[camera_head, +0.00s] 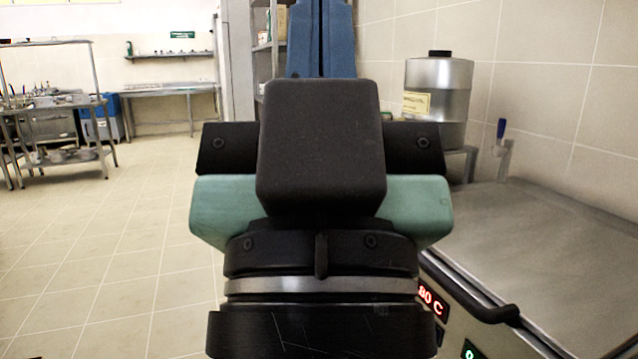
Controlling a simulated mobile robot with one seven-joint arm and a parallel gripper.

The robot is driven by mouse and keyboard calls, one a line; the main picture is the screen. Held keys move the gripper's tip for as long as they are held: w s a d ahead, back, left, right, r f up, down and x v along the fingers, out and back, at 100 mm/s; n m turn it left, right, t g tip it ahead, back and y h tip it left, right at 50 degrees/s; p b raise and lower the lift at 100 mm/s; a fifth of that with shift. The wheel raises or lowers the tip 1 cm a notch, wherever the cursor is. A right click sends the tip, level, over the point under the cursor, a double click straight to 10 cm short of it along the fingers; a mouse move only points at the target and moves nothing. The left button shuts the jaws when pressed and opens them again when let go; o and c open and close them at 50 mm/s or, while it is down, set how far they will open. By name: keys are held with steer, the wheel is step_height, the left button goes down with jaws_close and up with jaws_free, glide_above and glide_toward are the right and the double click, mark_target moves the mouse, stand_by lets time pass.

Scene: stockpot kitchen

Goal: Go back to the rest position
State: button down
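My gripper (320,38) is in the middle of the head view, seen from behind and pointing away from me. Its two blue fingers stand side by side with only a thin dark line between them, so it looks shut. I see nothing held between them, but the top edge of the picture cuts off the fingertips. My black and teal wrist parts hide the lower part of the fingers and much of the middle of the view.
A steel counter or appliance (560,250) with a handle and lit displays is close on the right. Steel tables (60,105) are far left. The tiled floor (120,250) at left is clear.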

step_height(320, 180, up, 33)
steer(key=p, duration=3.1)
